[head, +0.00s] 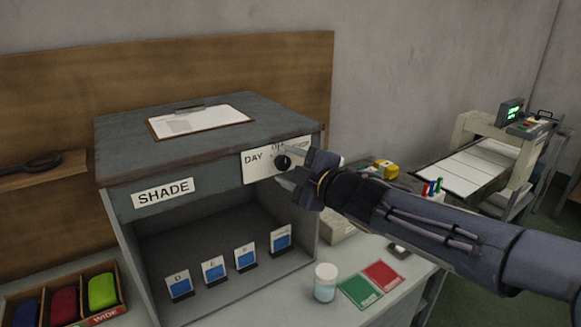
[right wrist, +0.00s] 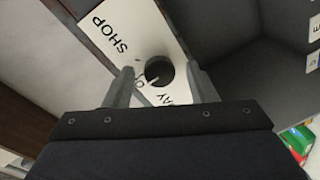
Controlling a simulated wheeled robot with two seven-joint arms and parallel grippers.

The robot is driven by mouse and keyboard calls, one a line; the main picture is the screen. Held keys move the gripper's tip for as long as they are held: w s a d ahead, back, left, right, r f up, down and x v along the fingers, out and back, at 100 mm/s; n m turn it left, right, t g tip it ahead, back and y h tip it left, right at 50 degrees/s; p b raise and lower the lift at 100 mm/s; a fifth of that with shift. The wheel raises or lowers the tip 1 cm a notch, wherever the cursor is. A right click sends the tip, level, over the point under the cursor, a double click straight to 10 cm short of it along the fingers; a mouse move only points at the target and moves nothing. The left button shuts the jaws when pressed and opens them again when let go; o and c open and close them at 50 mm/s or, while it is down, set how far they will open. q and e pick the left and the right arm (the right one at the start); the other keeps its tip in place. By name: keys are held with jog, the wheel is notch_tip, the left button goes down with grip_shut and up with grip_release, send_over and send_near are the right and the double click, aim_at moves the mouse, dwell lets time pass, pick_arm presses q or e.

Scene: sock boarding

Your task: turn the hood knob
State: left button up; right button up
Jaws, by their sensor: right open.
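The hood knob (head: 282,162) is a black round knob on a white label plate (head: 257,165) at the front right of the grey shade hood (head: 160,160). The plate reads DAY and OFF in the head view, and SHOP also shows in the right wrist view. In the right wrist view the knob (right wrist: 159,71) lies between the fingertips, with a light pointer mark toward its lower left. My right gripper (head: 291,166) is open, its fingers on either side of the knob; I cannot tell whether they touch it. My left gripper is not in view.
A clipboard (head: 199,121) lies on the hood top. Several blue cards (head: 213,270) stand inside the hood. A jar (head: 325,282) and green and red cards (head: 360,291) are on the table below my right arm. A tray of coloured socks (head: 102,291) sits at lower left.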

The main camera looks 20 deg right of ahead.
jog(key=p+v, duration=0.2)
jog(key=v, duration=0.5)
jog(key=shift+s+p, duration=0.4)
jog(key=shift+d, duration=0.1)
